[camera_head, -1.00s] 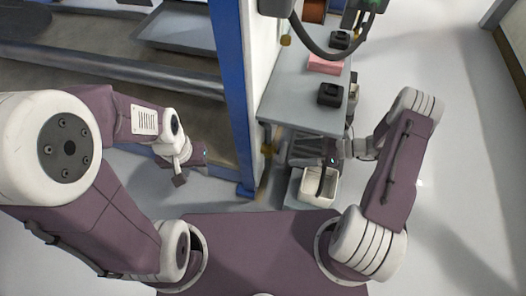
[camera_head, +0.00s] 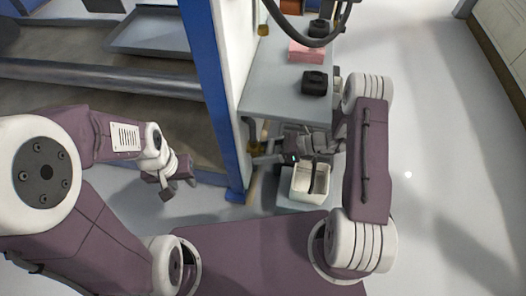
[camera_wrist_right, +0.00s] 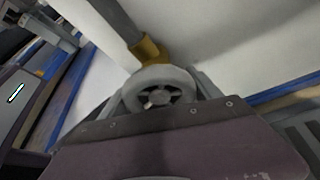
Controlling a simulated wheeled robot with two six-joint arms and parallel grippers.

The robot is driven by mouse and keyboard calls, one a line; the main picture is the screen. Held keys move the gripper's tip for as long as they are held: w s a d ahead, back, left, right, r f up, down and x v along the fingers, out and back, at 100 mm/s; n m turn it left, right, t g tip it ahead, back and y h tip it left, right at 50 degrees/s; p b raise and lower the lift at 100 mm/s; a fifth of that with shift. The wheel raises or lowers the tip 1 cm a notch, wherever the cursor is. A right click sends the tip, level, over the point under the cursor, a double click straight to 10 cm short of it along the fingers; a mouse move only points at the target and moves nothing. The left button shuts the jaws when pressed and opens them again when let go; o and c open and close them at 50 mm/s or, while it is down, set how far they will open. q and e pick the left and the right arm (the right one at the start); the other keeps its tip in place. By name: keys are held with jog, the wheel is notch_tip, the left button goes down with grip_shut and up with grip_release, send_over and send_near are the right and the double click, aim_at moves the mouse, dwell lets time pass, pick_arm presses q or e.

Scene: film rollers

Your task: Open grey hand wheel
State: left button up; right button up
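The grey hand wheel (camera_wrist_right: 160,92) shows in the right wrist view. It is a round spoked wheel in front of a gold fitting (camera_wrist_right: 147,50) on a grey pipe by a white wall. My right gripper (camera_wrist_right: 163,88) is open, with one grey finger on each side of the wheel; I cannot tell whether they touch it. In the head view my right gripper (camera_head: 262,153) is under the grey shelf, beside the wall, and the wheel is not clearly visible there. My left gripper (camera_head: 178,189) is open and empty, low at the left of the blue post.
The blue post (camera_head: 217,95) and white wall stand left of the grey shelf (camera_head: 285,75). The shelf holds a black item (camera_head: 314,83) and a pink box (camera_head: 306,52). A white bin (camera_head: 309,184) stands below. Open floor lies right.

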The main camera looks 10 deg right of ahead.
jog(key=c, duration=0.4)
jog(key=shift+w+d+n+t+h+p, duration=0.15)
jog(key=shift+n+t+h+p, duration=0.15)
jog(key=shift+n+t+p, duration=0.65)
jog(key=shift+w+n+t+h+p, duration=0.15)
jog(key=shift+n+t+h+p, duration=0.35)
jog(key=shift+n, duration=0.75)
jog(key=shift+t, duration=0.25)
jog(key=o, duration=1.4)
jog(key=shift+c, duration=0.2)
